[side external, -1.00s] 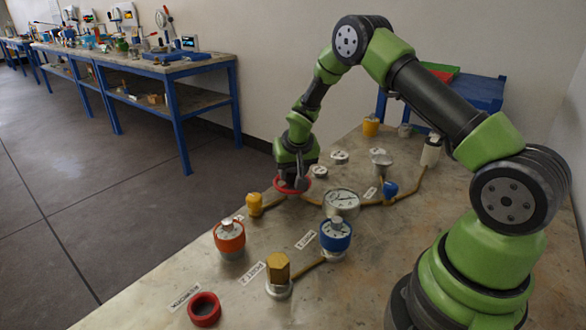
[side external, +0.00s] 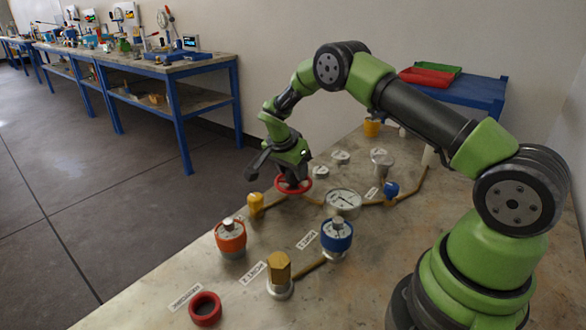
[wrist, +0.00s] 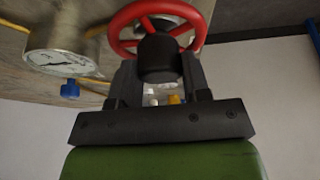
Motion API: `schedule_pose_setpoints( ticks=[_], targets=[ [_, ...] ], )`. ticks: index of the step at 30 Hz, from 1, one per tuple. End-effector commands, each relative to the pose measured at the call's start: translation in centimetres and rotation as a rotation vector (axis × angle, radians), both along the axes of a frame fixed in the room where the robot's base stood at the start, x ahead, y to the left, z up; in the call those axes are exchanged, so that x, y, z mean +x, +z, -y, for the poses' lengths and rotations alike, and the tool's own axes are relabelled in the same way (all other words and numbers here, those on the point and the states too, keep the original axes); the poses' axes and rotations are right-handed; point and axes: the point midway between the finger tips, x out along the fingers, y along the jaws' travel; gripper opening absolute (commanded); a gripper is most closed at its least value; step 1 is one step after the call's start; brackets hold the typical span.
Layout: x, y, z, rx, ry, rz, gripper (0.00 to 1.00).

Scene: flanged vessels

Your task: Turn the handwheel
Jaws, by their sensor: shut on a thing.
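The red handwheel (side external: 294,187) stands near the far-left edge of the workbench, beyond the pressure gauge. In the wrist view its red rim and spokes (wrist: 122,20) show around a dark round hub. My gripper (side external: 293,175) is right at the wheel, on top of it in the side view. In the wrist view my gripper (wrist: 158,68) has its two dark fingers on either side of the hub, and it is shut on the handwheel. The exact contact of the fingertips is partly hidden.
The gauge (side external: 344,202) and a yellow fitting (side external: 255,205) stand close to the wheel, joined by brass pipes. A blue knob (side external: 390,190), an orange-collared dial (side external: 230,238), a blue-collared dial (side external: 336,237), a brass hex piece (side external: 279,268) and a red ring (side external: 205,308) stand around.

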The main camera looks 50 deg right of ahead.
Motion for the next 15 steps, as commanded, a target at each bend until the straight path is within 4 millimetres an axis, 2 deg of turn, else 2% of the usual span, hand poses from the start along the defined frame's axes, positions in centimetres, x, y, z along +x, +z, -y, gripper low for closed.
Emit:
schedule_pose_setpoints(
  ticks=[6,15],
  targets=[
    [0.17,0.01,0.00,0.000,-0.146,0.004,0.20],
    [0.15,0.00,0.00,0.001,-0.259,0.002,0.20]
  ],
)
